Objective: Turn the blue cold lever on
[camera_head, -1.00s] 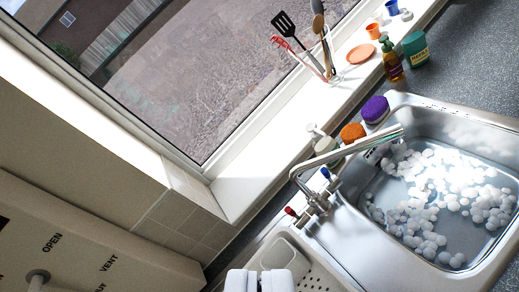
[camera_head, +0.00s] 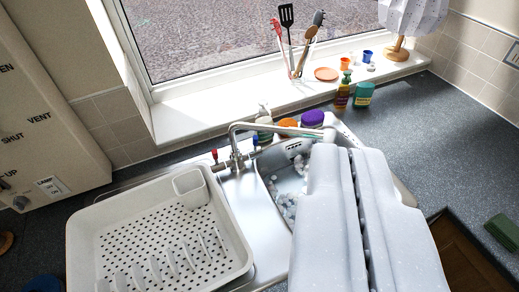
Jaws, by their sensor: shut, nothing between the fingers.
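The tap (camera_head: 236,152) stands behind the sink, with its spout reaching right over the basin. The blue cold lever (camera_head: 255,138) is a small blue-tipped handle on the right side of the tap. The red-tipped lever (camera_head: 214,155) is on its left. My gripper (camera_head: 348,150) is shut and empty, large in the lower right of the view. It appears to the right of and nearer than the blue lever, apart from it, and hides much of the basin.
A white dish rack (camera_head: 240,240) lies left of the sink (camera_head: 268,232). A soap bottle, orange sponge (camera_head: 287,123) and purple sponge (camera_head: 312,118) sit behind the spout. A utensil holder (camera_head: 296,68) and lamp (camera_head: 397,55) stand on the sill. The right counter (camera_head: 450,120) is mostly clear.

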